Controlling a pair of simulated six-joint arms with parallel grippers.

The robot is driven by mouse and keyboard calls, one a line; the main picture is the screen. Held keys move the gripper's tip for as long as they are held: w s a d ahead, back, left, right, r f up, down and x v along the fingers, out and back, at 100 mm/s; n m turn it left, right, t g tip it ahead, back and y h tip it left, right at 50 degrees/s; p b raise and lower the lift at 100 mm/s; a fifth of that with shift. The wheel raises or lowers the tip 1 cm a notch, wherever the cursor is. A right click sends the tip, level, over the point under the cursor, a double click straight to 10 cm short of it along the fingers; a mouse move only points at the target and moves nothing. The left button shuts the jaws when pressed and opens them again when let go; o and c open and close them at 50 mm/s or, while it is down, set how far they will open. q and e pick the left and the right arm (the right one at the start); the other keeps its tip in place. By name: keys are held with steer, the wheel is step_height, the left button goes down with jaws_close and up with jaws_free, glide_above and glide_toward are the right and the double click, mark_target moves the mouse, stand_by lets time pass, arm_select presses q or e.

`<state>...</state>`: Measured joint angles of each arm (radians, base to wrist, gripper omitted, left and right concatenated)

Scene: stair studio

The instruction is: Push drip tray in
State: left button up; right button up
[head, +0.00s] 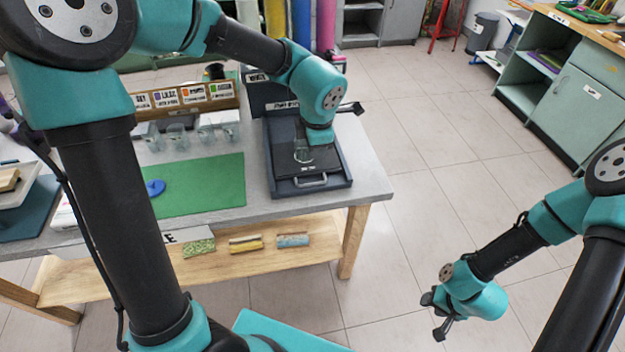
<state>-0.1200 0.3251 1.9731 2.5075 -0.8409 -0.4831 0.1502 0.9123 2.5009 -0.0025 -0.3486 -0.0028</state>
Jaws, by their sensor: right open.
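The drip tray (318,170) is a dark flat tray with a pale handle on its front. It sits in the low dark base of a machine (281,185) at the right end of the grey table. The wrist covers part of the machine and tray. My right gripper (437,314) is open and empty over the floor, right of the table.
A green mat (205,190) with a blue item (155,187) lies left of the machine. Several clear glasses (178,137) stand behind it, by a labelled wooden rack (190,97). A lower wooden shelf (215,268) holds small items.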

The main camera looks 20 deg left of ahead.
mark_target(312, 182)
arm_select(q)
steer(key=w+f, duration=0.1)
steer(key=f, duration=0.4)
steer(key=a+f, duration=0.1)
steer(key=f, duration=0.5)
steer(key=w+f, duration=0.1)
steer(key=f, duration=0.5)
steer(key=shift+w+a+f, duration=0.1)
steer(key=shift+w+a, duration=0.25)
jaws_close()
